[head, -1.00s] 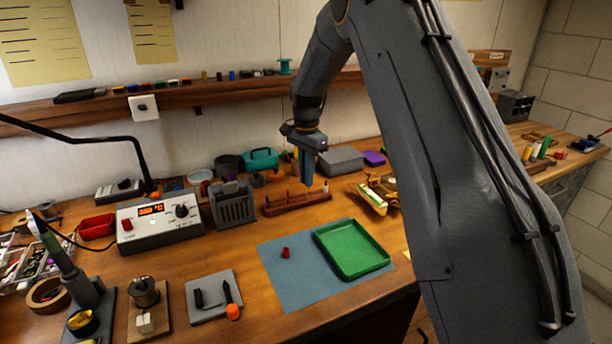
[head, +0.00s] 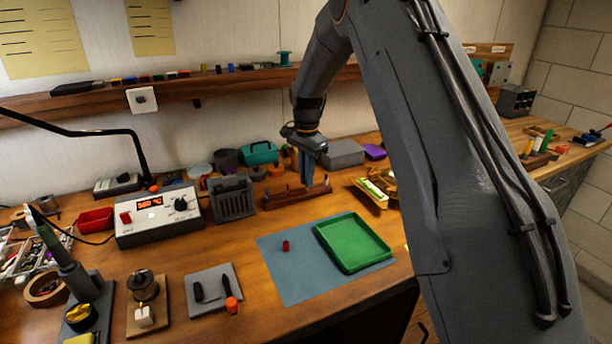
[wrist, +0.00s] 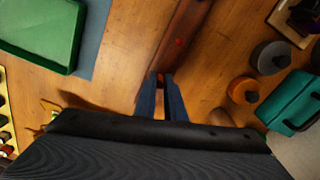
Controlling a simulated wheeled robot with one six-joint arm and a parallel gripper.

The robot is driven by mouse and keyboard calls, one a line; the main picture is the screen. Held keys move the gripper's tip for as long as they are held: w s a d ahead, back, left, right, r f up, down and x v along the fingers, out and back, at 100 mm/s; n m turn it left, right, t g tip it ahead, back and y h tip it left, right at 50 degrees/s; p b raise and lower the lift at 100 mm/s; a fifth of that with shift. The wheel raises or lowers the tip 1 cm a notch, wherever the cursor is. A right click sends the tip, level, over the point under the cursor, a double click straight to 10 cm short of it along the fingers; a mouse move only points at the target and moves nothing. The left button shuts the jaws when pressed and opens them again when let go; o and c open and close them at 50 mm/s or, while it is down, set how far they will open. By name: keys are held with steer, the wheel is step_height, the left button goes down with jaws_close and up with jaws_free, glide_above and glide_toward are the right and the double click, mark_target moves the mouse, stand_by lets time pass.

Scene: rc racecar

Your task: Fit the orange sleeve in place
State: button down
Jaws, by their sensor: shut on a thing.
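My gripper (head: 307,180) points down over the wooden rack (head: 283,202), near its right-hand part. In the wrist view, its two blue fingers (wrist: 161,80) are closed on a small orange piece (wrist: 160,77), which looks like the orange sleeve. Only a sliver of it shows, as the fingers cover the rest. The rack (wrist: 184,30) runs away from the fingertips there, with a small red peg (wrist: 179,42) on it. Several thin coloured pegs stand along the rack in the head view. I cannot tell whether the sleeve touches a peg or the rack.
A green tray (head: 384,256) and a small red piece (head: 286,246) are on the blue-grey mat (head: 290,285) in front. A grey slotted holder (head: 232,198) stands left of the rack, a teal box (head: 260,153) behind it. A yellow stand (head: 372,192) is close on the right.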

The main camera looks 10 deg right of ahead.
steer(key=shift+f, duration=0.7)
steer(key=c, duration=1.4)
jaws_free()
steer(key=shift+o, duration=0.2)
steer(key=shift+r+p, duration=1.8)
steer(key=shift+r, duration=2.75)
steer(key=s+f+n+b, duration=0.1)
steer(key=s+n, duration=0.3)
steer(key=s, duration=0.7)
steer(key=s+f+n+t+b, duration=0.1)
steer(key=s+n, duration=0.3)
steer(key=s, duration=0.7)
steer(key=s+f+n+b, duration=0.3)
steer(key=s+n, duration=0.1)
steer(key=s, duration=0.8)
steer(key=shift+f, duration=0.3)
